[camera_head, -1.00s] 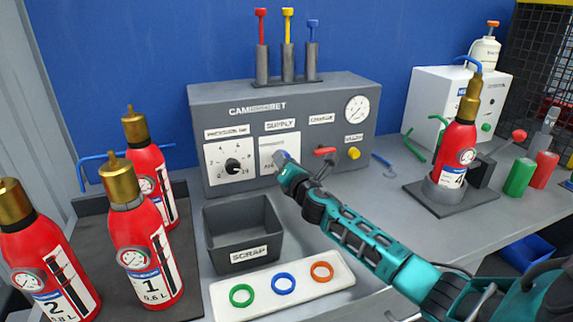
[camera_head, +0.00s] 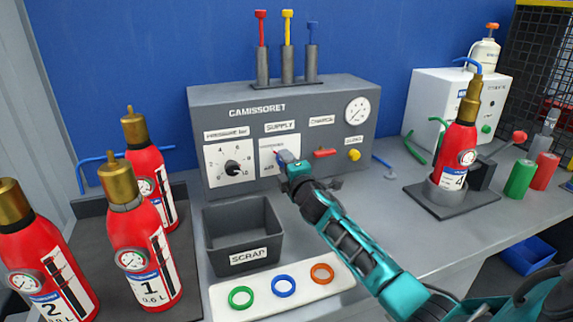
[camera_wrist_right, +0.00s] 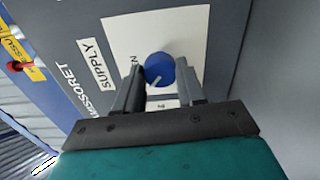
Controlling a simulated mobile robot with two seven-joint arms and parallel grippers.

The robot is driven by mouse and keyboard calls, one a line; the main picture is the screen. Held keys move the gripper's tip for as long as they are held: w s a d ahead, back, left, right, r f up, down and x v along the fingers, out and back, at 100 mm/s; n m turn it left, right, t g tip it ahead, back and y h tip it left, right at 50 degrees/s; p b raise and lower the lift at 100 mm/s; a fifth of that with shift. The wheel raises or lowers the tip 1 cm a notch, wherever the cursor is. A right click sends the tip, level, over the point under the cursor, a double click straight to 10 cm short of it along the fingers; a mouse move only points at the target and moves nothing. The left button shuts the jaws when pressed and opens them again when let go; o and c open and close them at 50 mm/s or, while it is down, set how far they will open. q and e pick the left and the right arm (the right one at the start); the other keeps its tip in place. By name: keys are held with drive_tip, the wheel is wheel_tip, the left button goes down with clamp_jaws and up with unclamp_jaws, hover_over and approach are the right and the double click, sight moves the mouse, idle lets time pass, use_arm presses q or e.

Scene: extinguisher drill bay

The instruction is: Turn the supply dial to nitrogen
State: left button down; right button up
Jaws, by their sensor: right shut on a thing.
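The supply dial (camera_wrist_right: 158,68) is a round blue knob with a white pointer line, on a white plate (camera_wrist_right: 120,37) under the SUPPLY label (camera_wrist_right: 89,65). In the right wrist view my right gripper (camera_wrist_right: 160,80) has one finger on each side of the knob and is shut on it. In the head view the right gripper (camera_head: 285,158) reaches the SUPPLY plate (camera_head: 268,160) on the grey cabinet (camera_head: 350,155) and hides the knob. The plate's lettering is mostly covered, so I cannot read the dial's setting. My left gripper does not show.
The pressure dial (camera_head: 232,168) is left of the supply plate. A red lever (camera_head: 325,153) and yellow button (camera_head: 355,155) are on its right. A scrap bin (camera_head: 243,258) and a white tray with rings (camera_head: 335,287) stand below. Red extinguishers (camera_head: 130,235) stand at left.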

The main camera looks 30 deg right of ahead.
drive_tip(key=shift+m, duration=0.5)
drive_tip(key=o, duration=1)
drive_tip(key=shift+o, duration=0.2)
drive_tip(key=v, duration=1.3)
drive_tip(key=shift+p, duration=0.35)
drive_tip(key=shift+d+f, duration=0.1)
